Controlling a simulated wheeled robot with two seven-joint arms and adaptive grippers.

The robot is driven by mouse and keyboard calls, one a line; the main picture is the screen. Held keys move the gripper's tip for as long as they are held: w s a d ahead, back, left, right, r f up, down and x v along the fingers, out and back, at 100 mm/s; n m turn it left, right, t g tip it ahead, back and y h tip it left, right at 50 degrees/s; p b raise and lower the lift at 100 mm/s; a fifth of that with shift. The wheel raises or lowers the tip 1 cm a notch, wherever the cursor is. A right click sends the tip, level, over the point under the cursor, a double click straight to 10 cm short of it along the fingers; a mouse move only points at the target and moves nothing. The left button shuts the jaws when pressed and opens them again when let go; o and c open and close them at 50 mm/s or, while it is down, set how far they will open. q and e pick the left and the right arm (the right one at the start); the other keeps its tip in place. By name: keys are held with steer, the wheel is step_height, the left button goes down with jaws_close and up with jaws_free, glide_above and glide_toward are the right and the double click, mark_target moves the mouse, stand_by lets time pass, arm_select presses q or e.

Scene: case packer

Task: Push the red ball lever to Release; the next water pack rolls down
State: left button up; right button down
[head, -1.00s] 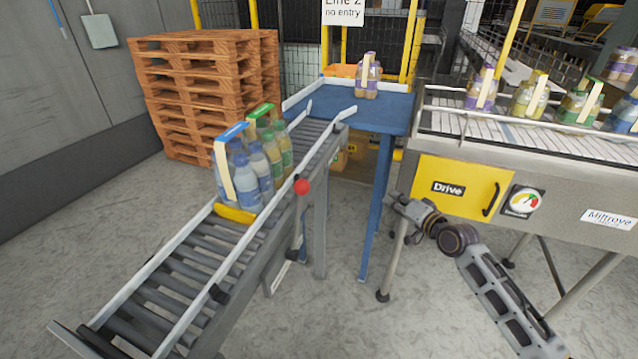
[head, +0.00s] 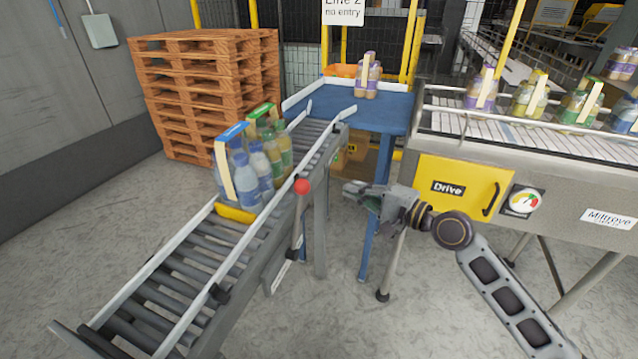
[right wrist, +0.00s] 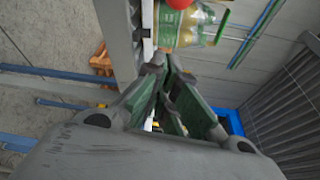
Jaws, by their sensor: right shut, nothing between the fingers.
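The red ball (head: 302,186) tops a grey lever on the near right side of the roller chute (head: 185,262). It also shows at the top edge of the right wrist view (right wrist: 180,3). My right gripper (head: 349,189) is shut and empty, to the right of the red ball and apart from it. Its closed fingers also show in the right wrist view (right wrist: 163,68). A water pack (head: 240,178) with a blue top band stands against a yellow stop (head: 235,213) on the chute. A green-banded pack (head: 275,145) stands right behind it. My left gripper is not in view.
A blue table (head: 385,113) at the chute's top holds a purple-labelled pack (head: 368,76). A conveyor (head: 600,185) with a yellow Drive panel (head: 455,188) and several packs stands right. Stacked pallets (head: 205,90) stand back left. The chute's lower rollers are clear.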

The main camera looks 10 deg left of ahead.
steer(key=shift+w+a, duration=0.1)
steer(key=shift+a, duration=0.05)
stand_by(0.3)
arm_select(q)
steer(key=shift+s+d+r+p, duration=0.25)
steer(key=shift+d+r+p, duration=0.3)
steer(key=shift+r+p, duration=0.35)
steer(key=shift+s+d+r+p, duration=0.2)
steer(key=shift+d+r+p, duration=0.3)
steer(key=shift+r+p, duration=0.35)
arm_select(e)
steer(key=a, duration=0.9)
steer(key=shift+w, duration=0.4)
steer(key=shift+r, duration=0.1)
